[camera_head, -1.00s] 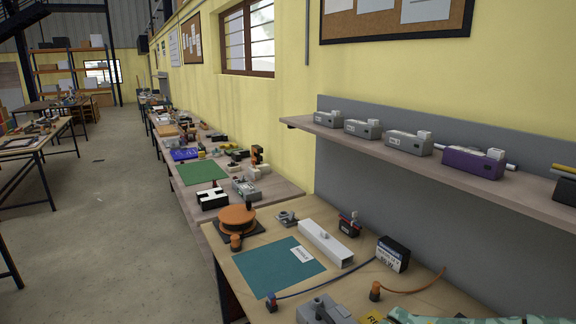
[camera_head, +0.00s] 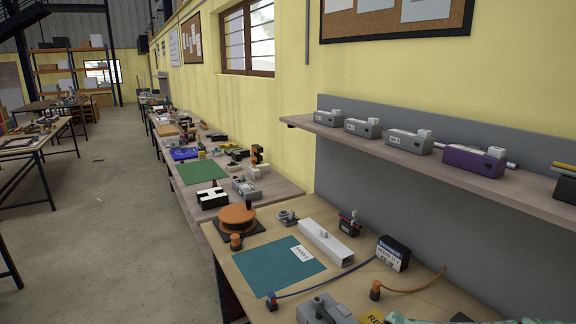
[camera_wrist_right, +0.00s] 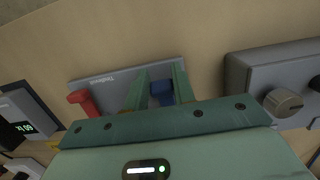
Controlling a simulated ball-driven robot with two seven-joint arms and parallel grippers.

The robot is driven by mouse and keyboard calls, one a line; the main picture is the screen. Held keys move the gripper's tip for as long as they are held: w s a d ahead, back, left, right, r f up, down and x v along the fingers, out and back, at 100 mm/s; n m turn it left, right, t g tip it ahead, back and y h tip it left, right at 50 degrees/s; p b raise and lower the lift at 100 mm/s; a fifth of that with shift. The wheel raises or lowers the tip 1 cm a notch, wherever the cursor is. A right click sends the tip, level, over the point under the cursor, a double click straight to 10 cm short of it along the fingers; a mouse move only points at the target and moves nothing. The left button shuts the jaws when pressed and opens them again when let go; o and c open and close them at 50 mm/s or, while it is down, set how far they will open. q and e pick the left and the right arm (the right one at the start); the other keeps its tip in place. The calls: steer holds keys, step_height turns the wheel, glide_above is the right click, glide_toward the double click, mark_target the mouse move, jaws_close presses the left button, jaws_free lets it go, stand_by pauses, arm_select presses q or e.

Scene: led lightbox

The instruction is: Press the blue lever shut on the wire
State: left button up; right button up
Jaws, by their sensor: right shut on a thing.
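In the right wrist view the blue lever (camera_wrist_right: 161,93) stands on a grey block (camera_wrist_right: 118,82) with a printed label. My right gripper (camera_wrist_right: 160,78) is shut on the blue lever, with one green finger on each side of it. A red lever (camera_wrist_right: 85,103) stands at the left end of the same block. The lower part of the block is hidden behind the gripper body, and no wire shows at the blue lever. In the head view only a sliver of my right arm shows at the bottom edge. My left gripper is in neither view.
A grey box with a knob (camera_wrist_right: 283,103) stands close to the right of the gripper. A dark display unit (camera_wrist_right: 25,118) is at the left. In the head view, a teal mat (camera_head: 275,267), a white channel (camera_head: 326,242) and a black box (camera_head: 392,254) with wires occupy the bench.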

steer(key=shift+s+a+f, duration=0.15)
steer(key=shift+f, duration=0.3)
steer(key=shift+s+f+b, duration=0.1)
steer(key=shift+f+b, duration=0.25)
steer(key=shift+f, duration=0.05)
steer(key=o, duration=0.9)
steer(key=shift+r, duration=0.1)
steer(key=shift+r, duration=0.1)
steer(key=shift+w+r+p, duration=0.2)
steer(key=shift+r+p, duration=0.25)
steer(key=shift+p, duration=0.05)
steer(key=shift+w+d+r+p, duration=0.1)
steer(key=shift+d+r+p, duration=0.05)
steer(key=shift+r+p, duration=0.55)
steer(key=shift+d+r+p, duration=0.1)
steer(key=shift+r+p, duration=0.35)
steer(key=shift+r, duration=0.35)
